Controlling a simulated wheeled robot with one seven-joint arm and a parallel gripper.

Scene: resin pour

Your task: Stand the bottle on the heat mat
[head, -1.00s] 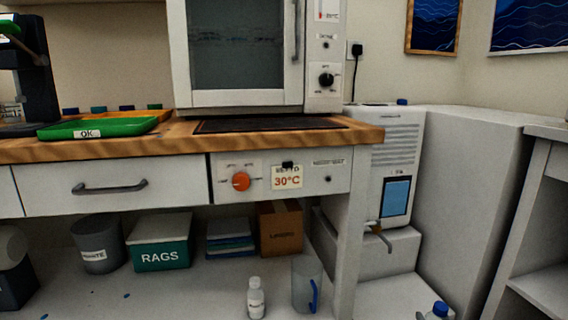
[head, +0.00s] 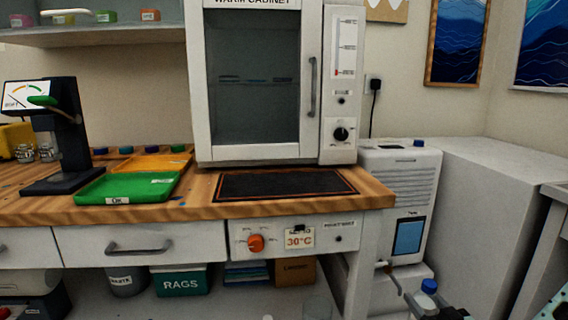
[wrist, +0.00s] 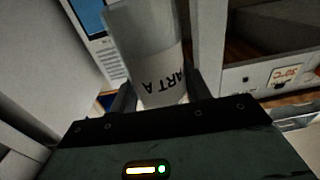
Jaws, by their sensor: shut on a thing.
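The bottle (head: 429,287), with a blue cap, shows at the lower right of the head view, in front of the bench's right end and below its top. In the wrist view, the pale bottle (wrist: 147,45) has a label reading "PART A". My gripper (wrist: 158,95) is shut on it, one finger on each side. In the head view, my gripper (head: 440,312) is partly cut off by the bottom edge. The heat mat (head: 285,185), black with a thin orange border, lies bare on the wooden bench in front of the warm cabinet.
The warm cabinet (head: 257,90) stands behind the mat. A green tray (head: 130,188) and an orange tray (head: 160,163) lie to its left. A white machine (head: 405,190) with a blue screen stands right of the bench. A dial panel (head: 290,239) sits under the mat.

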